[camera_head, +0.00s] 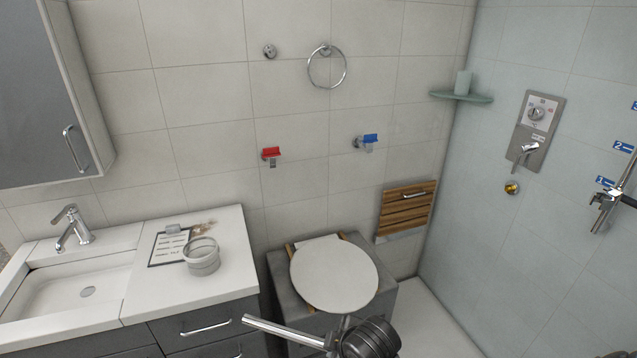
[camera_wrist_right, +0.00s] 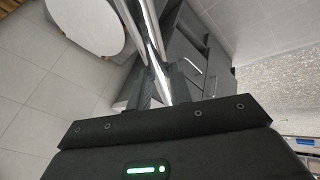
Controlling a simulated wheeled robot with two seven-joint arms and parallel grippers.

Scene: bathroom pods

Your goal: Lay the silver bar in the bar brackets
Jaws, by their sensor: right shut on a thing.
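The silver bar (camera_head: 284,333) is a thin, shiny rod at the bottom of the head view, slanting up to the left in front of the vanity. My right gripper (camera_head: 342,330) is shut on it near the right end of its visible length. In the right wrist view, the bar (camera_wrist_right: 153,38) runs between the fingers of the right gripper (camera_wrist_right: 166,78). Two small wall brackets, probably the bar brackets, are on the tiled wall: one with a red top (camera_head: 271,153), one with a blue top (camera_head: 370,138). Both look empty and stand apart from the bar. My left gripper is not in view.
A toilet (camera_head: 333,275) with a round white lid stands below the brackets. Left are a vanity top (camera_head: 130,302), a round container (camera_head: 201,262) and a wall cabinet (camera_head: 45,100). A towel ring (camera_head: 345,75) hangs above; a folded wooden seat (camera_head: 405,212) is at right.

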